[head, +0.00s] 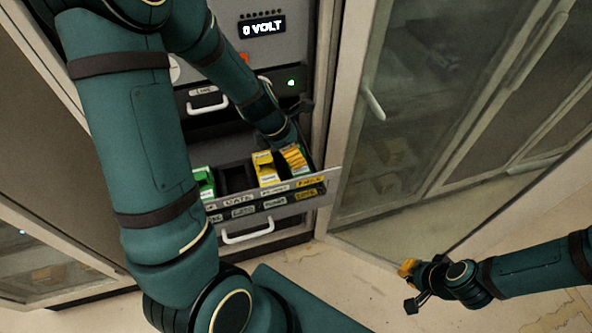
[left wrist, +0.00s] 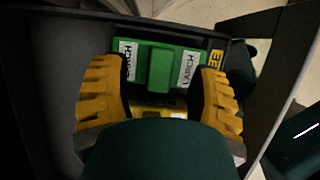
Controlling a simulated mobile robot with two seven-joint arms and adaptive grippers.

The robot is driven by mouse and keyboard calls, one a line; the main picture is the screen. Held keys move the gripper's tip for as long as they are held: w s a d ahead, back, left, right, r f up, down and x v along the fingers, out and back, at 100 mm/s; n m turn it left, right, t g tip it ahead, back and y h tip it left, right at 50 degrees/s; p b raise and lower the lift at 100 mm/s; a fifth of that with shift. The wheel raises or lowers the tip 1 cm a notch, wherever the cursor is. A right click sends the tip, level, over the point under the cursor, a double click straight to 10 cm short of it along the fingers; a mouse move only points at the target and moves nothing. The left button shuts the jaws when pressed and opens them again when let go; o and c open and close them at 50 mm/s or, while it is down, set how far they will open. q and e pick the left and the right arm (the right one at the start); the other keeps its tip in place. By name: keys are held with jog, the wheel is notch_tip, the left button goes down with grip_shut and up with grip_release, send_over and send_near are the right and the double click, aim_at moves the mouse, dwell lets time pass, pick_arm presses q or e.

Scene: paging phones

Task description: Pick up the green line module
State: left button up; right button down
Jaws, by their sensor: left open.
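In the left wrist view a green module (left wrist: 162,68) with a raised middle grip and white LARCH labels lies just ahead of my left gripper (left wrist: 160,95). The two ridged yellow fingers are apart, one toward each side of it; contact is not clear. In the head view my left gripper (head: 293,158) is down at the right end of an open drawer (head: 250,207). A green module (head: 204,182) shows at the drawer's left; I cannot tell if it is the same one. My right gripper (head: 409,287) is open and empty, away from the drawer.
A yellow module (head: 265,168) stands in the drawer beside my left gripper. A shut drawer with a white handle (head: 208,104) is above, under a voltage display (head: 262,27). A glass-doored cabinet (head: 400,130) stands at right. Floor below is clear.

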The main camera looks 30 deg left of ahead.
pick_arm(q)
jog(key=shift+x, duration=0.9)
jog(key=shift+r, duration=0.1)
jog(key=shift+o, duration=0.2)
grip_shut()
